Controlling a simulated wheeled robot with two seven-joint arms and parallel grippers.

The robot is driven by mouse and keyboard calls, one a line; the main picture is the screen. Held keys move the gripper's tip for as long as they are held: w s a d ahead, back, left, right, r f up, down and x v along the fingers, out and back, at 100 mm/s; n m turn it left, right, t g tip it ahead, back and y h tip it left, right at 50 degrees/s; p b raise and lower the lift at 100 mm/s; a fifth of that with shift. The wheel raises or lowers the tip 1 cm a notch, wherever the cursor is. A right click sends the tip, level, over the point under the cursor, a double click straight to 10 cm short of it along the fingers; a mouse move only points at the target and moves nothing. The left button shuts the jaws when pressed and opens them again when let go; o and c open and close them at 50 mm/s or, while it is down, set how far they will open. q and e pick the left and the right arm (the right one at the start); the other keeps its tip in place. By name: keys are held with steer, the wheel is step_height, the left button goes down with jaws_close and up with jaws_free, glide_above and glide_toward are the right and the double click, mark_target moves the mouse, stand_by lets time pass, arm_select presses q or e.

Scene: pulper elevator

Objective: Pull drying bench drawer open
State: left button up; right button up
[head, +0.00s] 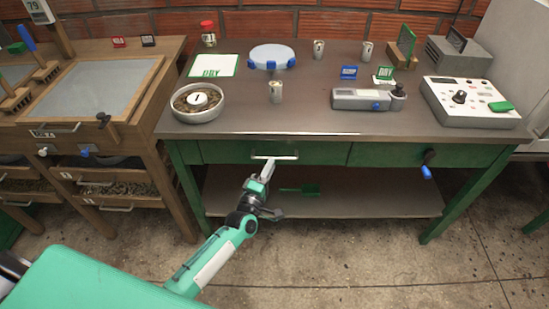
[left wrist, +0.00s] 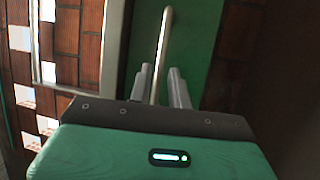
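The drying bench (head: 330,100) has a dark top and a green frame. Its wide green drawer (head: 225,152) is on the left under the top and looks flush with the frame. The drawer has a pale bar handle (head: 287,157). My left gripper (head: 268,166) is at the left part of this handle. In the left wrist view, the handle bar (left wrist: 163,35) runs between the two separated fingers of my left gripper (left wrist: 163,85). The fingers stand on either side of the bar, with a gap visible. The green drawer front (left wrist: 200,30) is behind. My right gripper is not in view.
A bowl (head: 199,102), a small grey device (head: 360,99) and a white control box (head: 470,102) stand on the bench. A lower shelf (head: 370,195) holds a green scoop (head: 300,190). A wooden table (head: 90,90) stands left. The floor in front is clear.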

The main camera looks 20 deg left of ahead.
arm_select(q)
steer(key=shift+x, duration=2.1)
jaws_close()
